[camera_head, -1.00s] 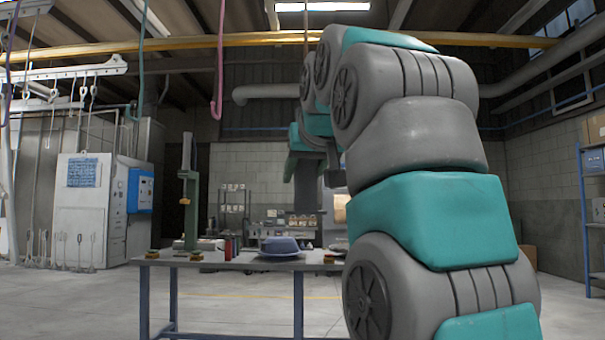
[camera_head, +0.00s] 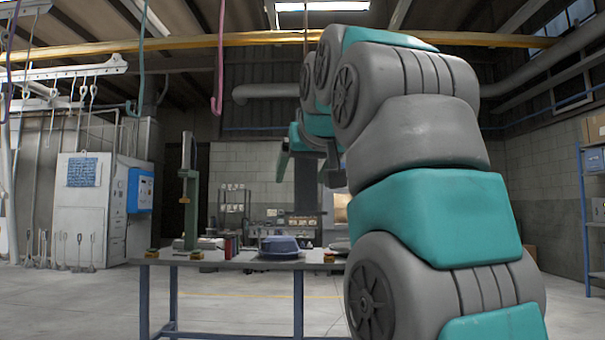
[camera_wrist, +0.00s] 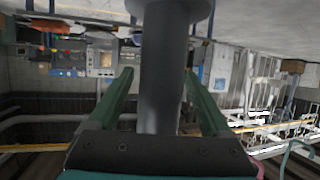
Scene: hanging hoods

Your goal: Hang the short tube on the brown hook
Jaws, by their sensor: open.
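In the wrist view my gripper (camera_wrist: 159,80) is open, with its two green fingers spread apart. A dark grey tube (camera_wrist: 162,95) lies between the fingers, with visible gaps on both sides. It has a wider rim at its far end, at the top of that view. In the head view my gripper (camera_head: 306,165) is small, above the table and partly behind my arm; a dark upright shape (camera_head: 305,190) shows there, too dim to name surely. A thin brown line (camera_head: 306,17) hangs at the top centre and its lower part is hidden behind my arm, so I see no hook end.
A pink hook (camera_head: 217,85) and a teal hook (camera_head: 141,70) hang at the left from above. A table (camera_head: 225,264) holds a blue hood-like piece (camera_head: 281,246) and a tall green post (camera_head: 188,190). My arm blocks the right side.

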